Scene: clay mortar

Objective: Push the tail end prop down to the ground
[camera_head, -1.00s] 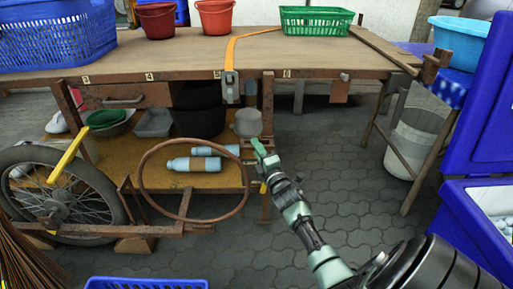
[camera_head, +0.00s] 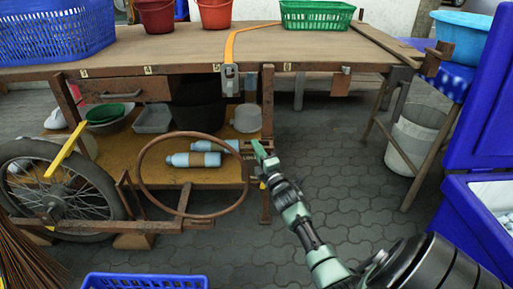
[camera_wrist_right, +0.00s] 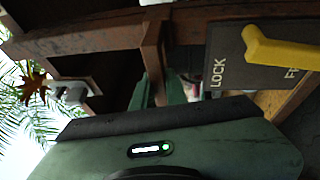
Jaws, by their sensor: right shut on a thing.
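The tail end prop appears to be the rusty upright post (camera_head: 266,207) below the right end of the cart's tabletop; its foot is near the paving. I cannot tell whether it touches the ground. My right gripper (camera_head: 262,151) is at the post's mid height and shut on it, hiding part of it. In the right wrist view a brown bar (camera_wrist_right: 153,48) runs down between the green fingers (camera_wrist_right: 164,88), whose tips are partly hidden. Beside it is a dark plate (camera_wrist_right: 229,58) marked LOCK, with a yellow lever (camera_wrist_right: 280,48). My left gripper is not in view.
A rusty hoop (camera_head: 141,185) stands left of the post, in front of a shelf with blue bottles (camera_head: 192,160). The wooden tabletop (camera_head: 180,52) holds baskets and buckets. A blue cooler (camera_head: 485,225) is at right. Paving (camera_head: 340,190) beyond my arm is clear.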

